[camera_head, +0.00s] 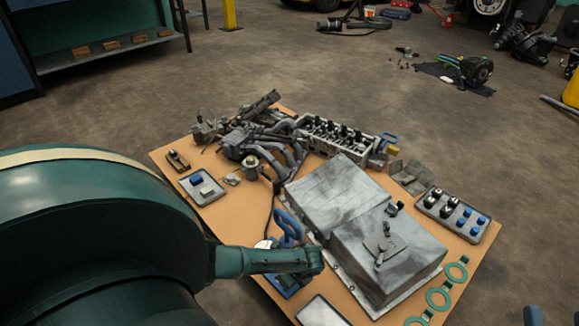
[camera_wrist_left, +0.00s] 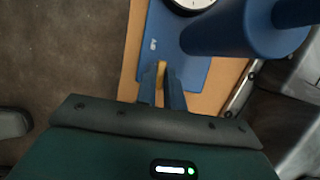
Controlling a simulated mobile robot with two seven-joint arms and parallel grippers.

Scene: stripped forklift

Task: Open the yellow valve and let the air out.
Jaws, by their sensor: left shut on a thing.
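The yellow valve (camera_wrist_left: 161,70) shows as a small yellow piece between the fingertips of my left gripper (camera_wrist_left: 160,82) in the left wrist view. The fingers are shut on it, over a blue base plate (camera_wrist_left: 191,72). A blue cylinder (camera_wrist_left: 228,35) and part of a white-faced gauge (camera_wrist_left: 191,3) are beside it. My arm hides the valve and much of the blue device there. My right gripper is in neither view.
A large grey metal housing (camera_head: 335,195) stands close to the right of my left gripper on the brown board (camera_head: 170,148). An engine head (camera_head: 340,138), pipes (camera_head: 285,150), trays (camera_head: 455,213) and green rings (camera_head: 438,299) crowd the board.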

